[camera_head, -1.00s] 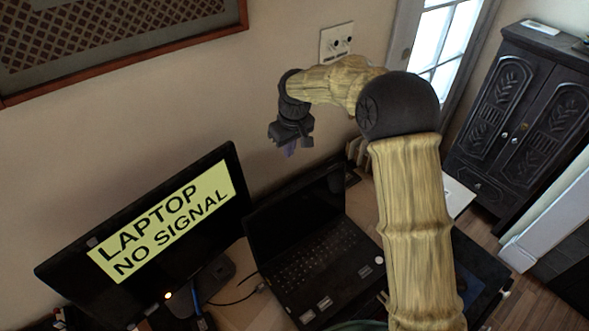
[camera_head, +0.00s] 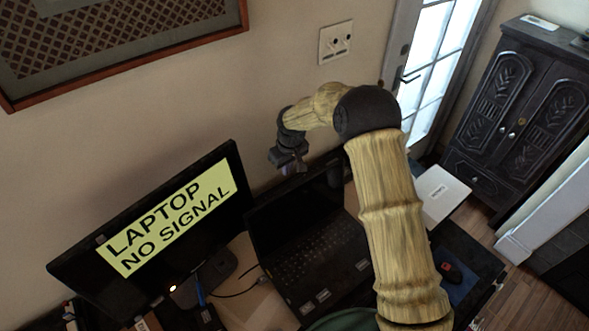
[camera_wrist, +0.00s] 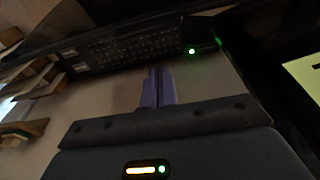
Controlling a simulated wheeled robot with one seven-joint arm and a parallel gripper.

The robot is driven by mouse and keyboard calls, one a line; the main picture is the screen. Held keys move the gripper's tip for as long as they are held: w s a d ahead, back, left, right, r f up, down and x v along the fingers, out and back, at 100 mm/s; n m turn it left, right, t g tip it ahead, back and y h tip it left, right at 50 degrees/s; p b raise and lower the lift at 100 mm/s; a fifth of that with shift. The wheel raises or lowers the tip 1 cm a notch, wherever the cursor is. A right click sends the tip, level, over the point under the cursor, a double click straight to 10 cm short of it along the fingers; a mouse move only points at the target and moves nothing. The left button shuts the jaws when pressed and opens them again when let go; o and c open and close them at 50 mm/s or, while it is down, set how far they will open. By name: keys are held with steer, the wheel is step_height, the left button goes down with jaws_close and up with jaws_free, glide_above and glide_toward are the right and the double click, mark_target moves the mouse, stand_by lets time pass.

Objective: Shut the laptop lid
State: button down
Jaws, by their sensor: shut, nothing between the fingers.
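The black laptop (camera_head: 318,262) stands open on the desk, its lid (camera_head: 292,205) raised at the back and its keyboard facing up. In the wrist view the laptop's keyboard (camera_wrist: 125,50) shows upside down near the top, with a green light at its edge. My gripper (camera_head: 290,168) is above and behind the top edge of the lid in the head view. In the wrist view its purple fingers (camera_wrist: 157,88) are together, with nothing between them. Whether they touch the lid cannot be told. My arm hides the laptop's right side.
A monitor (camera_head: 160,225) reading "LAPTOP NO SIGNAL" stands left of the laptop. The wall with a socket (camera_head: 335,42) is close behind. A white closed device (camera_head: 440,194) and a mouse (camera_head: 452,272) lie to the right. A dark cabinet (camera_head: 520,110) stands farther right.

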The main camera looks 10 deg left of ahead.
steer(key=s+d+p, duration=0.1)
steer(key=s+d, duration=0.1)
steer(key=d, duration=0.1)
steer(key=shift+s+r+p, duration=0.35)
steer(key=shift+r+p, duration=0.05)
